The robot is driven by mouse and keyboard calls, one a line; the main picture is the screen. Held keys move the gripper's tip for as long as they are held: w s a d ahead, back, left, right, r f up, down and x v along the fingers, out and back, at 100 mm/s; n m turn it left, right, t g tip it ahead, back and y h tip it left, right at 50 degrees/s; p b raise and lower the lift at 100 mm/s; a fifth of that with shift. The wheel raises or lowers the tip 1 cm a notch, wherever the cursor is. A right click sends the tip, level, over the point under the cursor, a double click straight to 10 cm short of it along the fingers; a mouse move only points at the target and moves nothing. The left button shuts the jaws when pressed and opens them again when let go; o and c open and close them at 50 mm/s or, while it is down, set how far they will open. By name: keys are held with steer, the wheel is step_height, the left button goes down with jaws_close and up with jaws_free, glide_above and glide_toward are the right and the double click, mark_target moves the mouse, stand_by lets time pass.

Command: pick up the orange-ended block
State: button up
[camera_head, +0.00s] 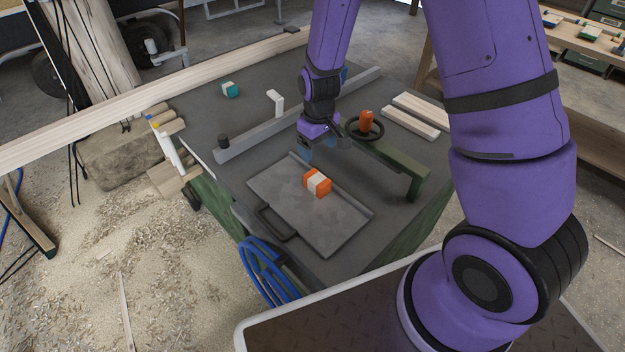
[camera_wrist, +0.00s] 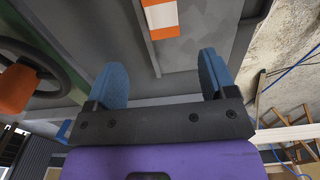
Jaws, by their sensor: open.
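The orange-ended block (camera_head: 317,182) has a white middle band and orange ends. It lies on a grey metal tray (camera_head: 345,235) on the dark workbench. In the wrist view the block (camera_wrist: 161,17) shows at the top edge, partly cut off, beyond the fingertips. My gripper (camera_head: 318,150) is above the bench, just behind the block in the head view and apart from it. In the wrist view my gripper (camera_wrist: 162,75) has its two blue fingers spread wide with nothing between them.
A green bracket with a black handwheel (camera_head: 378,128) and orange knob stands right of my gripper. A grey rail (camera_head: 255,132) runs behind it. A teal-and-white block (camera_head: 231,90) and a white piece (camera_head: 275,102) are farther back. Pale planks (camera_head: 410,121) lie at right.

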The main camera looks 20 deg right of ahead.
mark_target(316, 177)
steer(key=shift+w+a+f, duration=0.1)
steer(key=shift+f, duration=0.75)
steer(key=shift+s+a+f, duration=0.1)
steer(key=shift+f, duration=2.5)
steer(key=shift+s+f, duration=0.1)
steer(key=shift+f, duration=2.45)
steer(key=c, duration=1)
steer(key=shift+r, duration=0.15)
